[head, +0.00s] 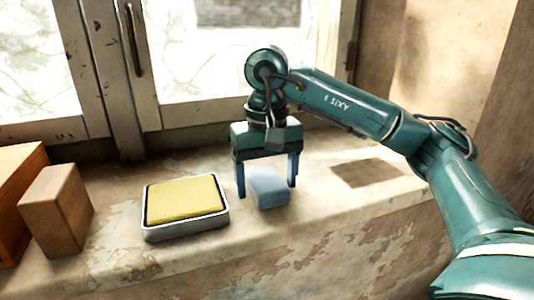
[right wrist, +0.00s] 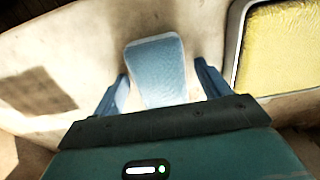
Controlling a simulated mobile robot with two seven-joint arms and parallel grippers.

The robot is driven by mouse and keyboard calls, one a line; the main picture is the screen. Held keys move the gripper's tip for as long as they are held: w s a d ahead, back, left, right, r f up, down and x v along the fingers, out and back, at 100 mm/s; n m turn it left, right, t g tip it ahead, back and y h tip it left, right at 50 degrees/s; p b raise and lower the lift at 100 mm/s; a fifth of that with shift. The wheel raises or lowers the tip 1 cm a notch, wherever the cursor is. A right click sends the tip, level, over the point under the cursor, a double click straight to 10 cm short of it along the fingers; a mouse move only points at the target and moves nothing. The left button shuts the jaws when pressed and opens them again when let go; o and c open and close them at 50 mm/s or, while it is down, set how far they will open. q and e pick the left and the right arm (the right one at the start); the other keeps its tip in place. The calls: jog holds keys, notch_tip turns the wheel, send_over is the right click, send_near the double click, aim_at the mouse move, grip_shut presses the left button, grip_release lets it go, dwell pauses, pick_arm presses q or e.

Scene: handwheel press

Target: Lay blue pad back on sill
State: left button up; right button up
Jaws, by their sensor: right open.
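The blue pad (head: 268,188) lies on the stone sill (head: 330,215), just right of a yellow pad in a metal tray. My right gripper (head: 267,190) points down over the blue pad, with one finger on each side of it. In the right wrist view the blue pad (right wrist: 156,72) sits between the two fingers of the gripper (right wrist: 160,85), with gaps on both sides. The gripper is open and holds nothing. The pad's underside is hidden. My left gripper does not show.
The yellow pad (head: 183,199) fills the metal tray (head: 186,229) close to the left finger. A wooden block (head: 55,208) and an orange-brown box (head: 15,200) stand at the far left. The window frame (head: 125,110) rises behind. The sill is clear to the right.

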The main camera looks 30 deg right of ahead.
aim_at(267, 179)
pick_arm(q)
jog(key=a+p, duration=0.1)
jog(key=p, duration=0.2)
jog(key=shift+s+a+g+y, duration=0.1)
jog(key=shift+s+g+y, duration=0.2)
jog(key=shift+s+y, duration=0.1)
pick_arm(e)
notch_tip(267, 179, up, 12)
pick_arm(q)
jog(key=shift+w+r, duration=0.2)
